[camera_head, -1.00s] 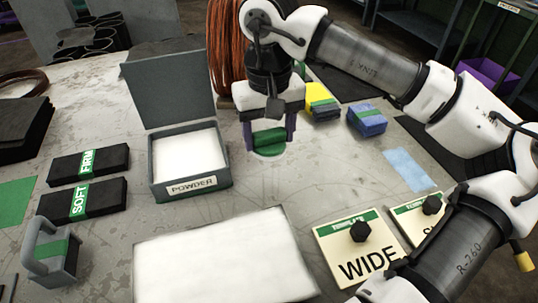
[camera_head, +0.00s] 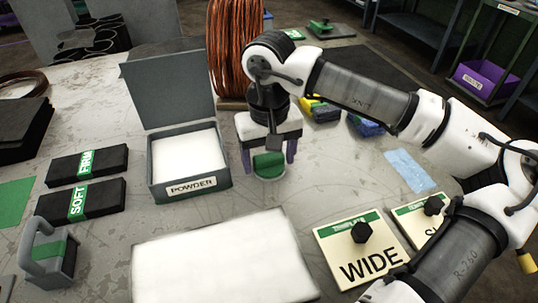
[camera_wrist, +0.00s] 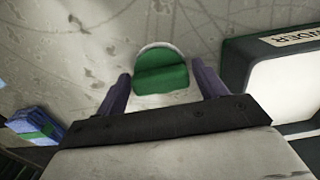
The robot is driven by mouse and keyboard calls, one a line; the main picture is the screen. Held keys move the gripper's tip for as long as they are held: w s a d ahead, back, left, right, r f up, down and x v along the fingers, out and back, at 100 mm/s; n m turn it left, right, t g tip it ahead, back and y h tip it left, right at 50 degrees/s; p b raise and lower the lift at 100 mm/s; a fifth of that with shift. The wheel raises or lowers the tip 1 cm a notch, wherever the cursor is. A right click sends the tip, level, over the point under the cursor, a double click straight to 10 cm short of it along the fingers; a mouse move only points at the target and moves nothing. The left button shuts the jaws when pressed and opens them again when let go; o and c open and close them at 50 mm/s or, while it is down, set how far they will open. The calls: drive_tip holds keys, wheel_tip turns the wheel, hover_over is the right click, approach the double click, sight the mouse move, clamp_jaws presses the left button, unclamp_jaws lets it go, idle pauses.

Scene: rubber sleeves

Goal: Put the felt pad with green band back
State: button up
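The felt pad with green band (camera_head: 268,166) is a small round piece, mostly green with a thin white rim. In the wrist view, the pad (camera_wrist: 162,75) is between the two purple fingertips (camera_wrist: 161,78), close to both. The pad's underside is hidden.
The open powder box (camera_head: 223,179) stands just left. A white slab (camera_head: 225,258) lies in front, with the WIDE template (camera_head: 350,270) at its right. Black SOFT (camera_head: 105,200) and FIRM (camera_head: 110,160) blocks lie left.

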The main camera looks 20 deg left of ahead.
sight(269, 156)
drive_tip(key=shift+o, duration=0.9)
wheel_tip(269, 156, up, 12)
drive_tip(key=p, duration=0.1)
drive_tip(key=shift+r, duration=0.2)
